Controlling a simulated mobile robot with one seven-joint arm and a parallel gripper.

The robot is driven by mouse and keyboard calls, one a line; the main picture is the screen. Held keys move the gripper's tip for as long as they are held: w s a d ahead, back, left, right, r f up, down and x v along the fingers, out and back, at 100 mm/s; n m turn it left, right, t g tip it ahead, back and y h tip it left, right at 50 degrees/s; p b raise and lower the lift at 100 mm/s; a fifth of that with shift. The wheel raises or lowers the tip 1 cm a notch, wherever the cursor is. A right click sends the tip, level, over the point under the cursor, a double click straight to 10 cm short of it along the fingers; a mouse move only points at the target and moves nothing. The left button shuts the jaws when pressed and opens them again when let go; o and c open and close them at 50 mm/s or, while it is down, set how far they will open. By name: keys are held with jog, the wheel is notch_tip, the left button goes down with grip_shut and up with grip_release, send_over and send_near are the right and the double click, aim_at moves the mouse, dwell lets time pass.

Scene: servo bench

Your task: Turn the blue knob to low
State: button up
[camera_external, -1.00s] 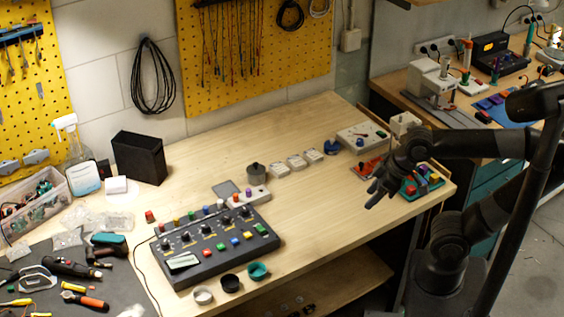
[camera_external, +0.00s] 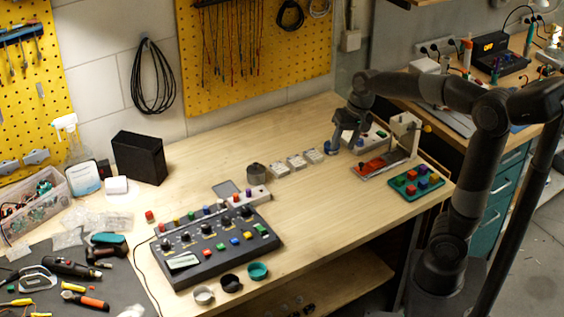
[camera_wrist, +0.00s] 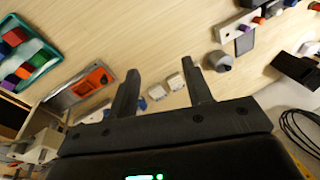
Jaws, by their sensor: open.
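A small blue knob (camera_external: 329,148) stands at the right end of a row of white switch blocks, partly hidden by my gripper in the external view. A blue part also shows in the wrist view (camera_wrist: 141,104), beside the left finger. Another blue knob (camera_external: 360,142) sits on a white box (camera_external: 378,137) just right of my gripper. My gripper (camera_external: 344,146) is open, fingers pointing down over this area; I cannot tell if it touches anything. Knob markings are too small to read.
White switch blocks (camera_external: 297,163) lie left of my gripper. An orange part in a metal fixture (camera_external: 383,162) and a green tray of coloured blocks (camera_external: 417,183) are to its right. A black control panel (camera_external: 214,245) stands at front left.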

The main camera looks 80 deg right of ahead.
jog(key=d+f+m+g, duration=0.1)
jog(key=d+f+m, duration=0.15)
jog(key=d, duration=0.45)
jog(key=d+f+m, duration=0.1)
jog(key=d+m, duration=0.2)
jog(key=d, duration=0.5)
jog(key=m+g+h, duration=0.1)
jog(key=m+g, duration=0.1)
jog(key=m, duration=0.3)
send_near(360, 140)
notch_tip(360, 140, down, 8)
jog(key=shift+s+f, duration=0.15)
jog(key=shift+f, duration=0.1)
jog(key=c, duration=1)
jog(key=n, duration=0.4)
jog(key=shift+n, duration=0.35)
